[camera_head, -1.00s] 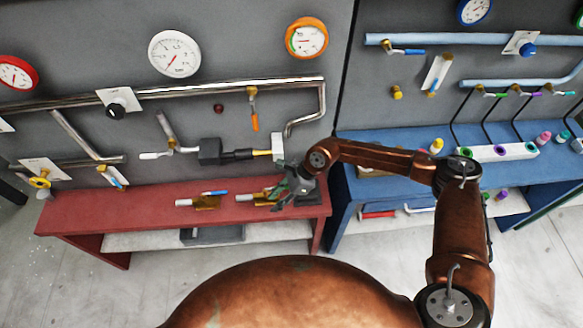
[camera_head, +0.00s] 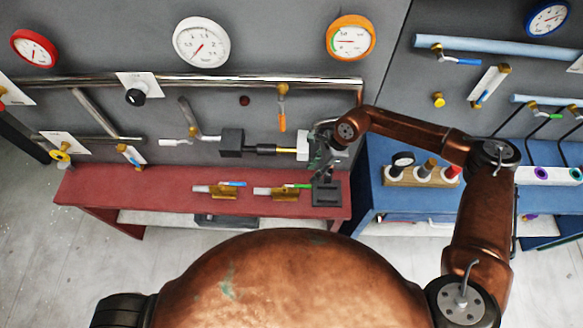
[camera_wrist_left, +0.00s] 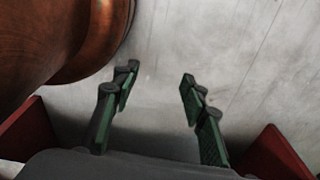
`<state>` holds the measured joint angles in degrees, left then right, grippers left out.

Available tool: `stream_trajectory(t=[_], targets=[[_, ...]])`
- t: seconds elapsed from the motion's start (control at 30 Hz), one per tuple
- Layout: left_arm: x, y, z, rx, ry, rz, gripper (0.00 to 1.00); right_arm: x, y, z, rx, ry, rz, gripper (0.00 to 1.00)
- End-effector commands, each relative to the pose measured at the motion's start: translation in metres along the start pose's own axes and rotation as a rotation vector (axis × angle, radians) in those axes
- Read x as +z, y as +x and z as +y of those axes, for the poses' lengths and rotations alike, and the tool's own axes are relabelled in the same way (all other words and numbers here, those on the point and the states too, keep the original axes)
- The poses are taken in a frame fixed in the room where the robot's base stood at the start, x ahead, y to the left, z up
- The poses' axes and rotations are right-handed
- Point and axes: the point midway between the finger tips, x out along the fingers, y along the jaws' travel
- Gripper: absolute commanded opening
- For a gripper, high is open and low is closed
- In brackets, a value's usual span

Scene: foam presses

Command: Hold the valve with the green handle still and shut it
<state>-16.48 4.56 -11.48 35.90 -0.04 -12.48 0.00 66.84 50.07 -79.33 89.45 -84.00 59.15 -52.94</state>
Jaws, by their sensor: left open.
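The valve with the green handle (camera_head: 284,193) lies on the red bench (camera_head: 120,196), a brass body with its green lever (camera_head: 299,186) at the right. A similar valve with a blue handle (camera_head: 221,192) lies to its left. My right gripper (camera_head: 323,172) is just right of the green-handled valve, over a dark square fixture (camera_head: 333,194) at the bench's right end. It is apart from the valve; its fingers are too small and dark to tell open from shut. My left gripper (camera_wrist_left: 158,78) is open and empty over bare floor in the left wrist view.
Behind the bench, the wall carries pipes (camera_head: 250,84), gauges (camera_head: 201,42) and an orange-handled valve (camera_head: 282,112). A black-and-white press (camera_head: 232,143) sits close above the bench and reaches my right gripper. A blue bench (camera_head: 385,205) stands to the right.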

Motion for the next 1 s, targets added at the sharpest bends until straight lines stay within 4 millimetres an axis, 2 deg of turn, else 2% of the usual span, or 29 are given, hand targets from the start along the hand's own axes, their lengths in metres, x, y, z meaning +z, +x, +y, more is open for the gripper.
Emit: stream_trajectory(t=[0.03, 0.13, 0.27, 0.47, 0.57, 0.7, 0.8, 0.9, 1.0], targets=[[0.022, -0.001, 0.0, -0.001, -0.002, -0.028, 0.4, -0.002, -0.001, 0.001, 0.0, 0.003, 0.001, 0.29], [0.012, -0.003, -0.011, -0.017, 0.034, -0.038, 0.4, -0.005, -0.002, 0.002, -0.002, 0.009, 0.001, 0.29], [-0.021, -0.013, -0.044, -0.077, 0.152, -0.07, 0.4, -0.006, -0.002, 0.003, -0.003, 0.013, 0.0, 0.29], [-0.088, -0.053, -0.121, -0.273, 0.365, -0.154, 0.4, -0.005, -0.002, 0.002, -0.003, 0.011, 0.0, 0.29], [-0.119, -0.082, -0.158, -0.39, 0.442, -0.193, 0.4, -0.005, -0.002, 0.002, -0.003, 0.011, 0.0, 0.29], [-0.165, -0.131, -0.202, -0.561, 0.519, -0.236, 0.4, -0.004, -0.001, 0.002, -0.003, 0.01, 0.0, 0.29], [-0.202, -0.171, -0.221, -0.683, 0.572, -0.259, 0.4, -0.004, -0.001, 0.002, -0.002, 0.009, 0.0, 0.29], [-0.241, -0.211, -0.225, -0.792, 0.634, -0.281, 0.4, -0.004, -0.001, 0.002, -0.002, 0.008, 0.0, 0.29], [-0.282, -0.249, -0.212, -0.875, 0.711, -0.3, 0.4, -0.004, -0.001, 0.002, -0.002, 0.008, 0.0, 0.29]])
